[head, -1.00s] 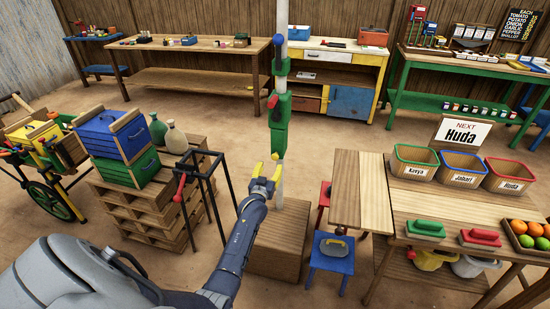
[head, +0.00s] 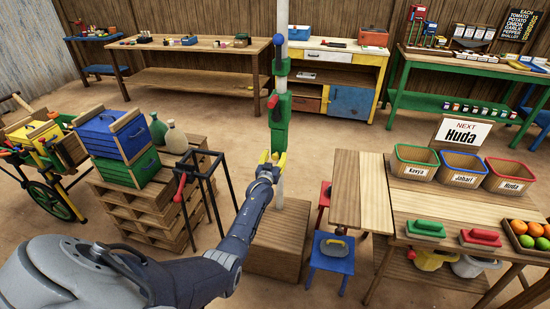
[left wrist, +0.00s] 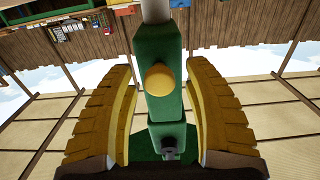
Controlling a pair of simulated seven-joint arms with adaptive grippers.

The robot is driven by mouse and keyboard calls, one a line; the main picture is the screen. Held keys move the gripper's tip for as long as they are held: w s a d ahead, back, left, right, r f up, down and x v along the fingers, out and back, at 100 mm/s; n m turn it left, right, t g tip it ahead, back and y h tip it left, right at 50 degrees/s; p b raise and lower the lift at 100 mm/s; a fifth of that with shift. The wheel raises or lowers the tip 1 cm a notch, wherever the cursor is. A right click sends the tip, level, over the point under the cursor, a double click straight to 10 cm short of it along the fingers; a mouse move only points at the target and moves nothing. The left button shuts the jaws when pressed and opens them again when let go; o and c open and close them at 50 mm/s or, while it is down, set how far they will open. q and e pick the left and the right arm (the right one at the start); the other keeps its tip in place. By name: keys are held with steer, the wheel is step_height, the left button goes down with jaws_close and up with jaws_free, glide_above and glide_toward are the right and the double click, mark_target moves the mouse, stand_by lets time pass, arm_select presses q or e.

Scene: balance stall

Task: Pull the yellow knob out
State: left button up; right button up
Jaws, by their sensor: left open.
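The yellow knob (left wrist: 158,79) is a round ball on the front of a green bracket (left wrist: 160,45) on a pale upright pole (left wrist: 155,10). In the head view the green bracket (head: 279,125) is seen with the pole (head: 281,185), but I cannot make out the yellow knob there. My left gripper (head: 273,159) is just below the bracket in the head view. In the left wrist view its yellow fingers (left wrist: 159,68) are open, one on each side of the knob and bracket, with a gap at both sides. My right gripper is not in view.
A red-tipped handle (head: 272,101) is higher on the bracket. The pole stands at a wooden box (head: 280,245). A black metal frame (head: 203,180) stands left of it, and a wooden table (head: 362,190) with a blue stool (head: 332,250) is at right.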

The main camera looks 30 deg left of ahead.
arm_select(q)
jaws_close()
stand_by(0.4)
steer(key=shift+r, duration=0.1)
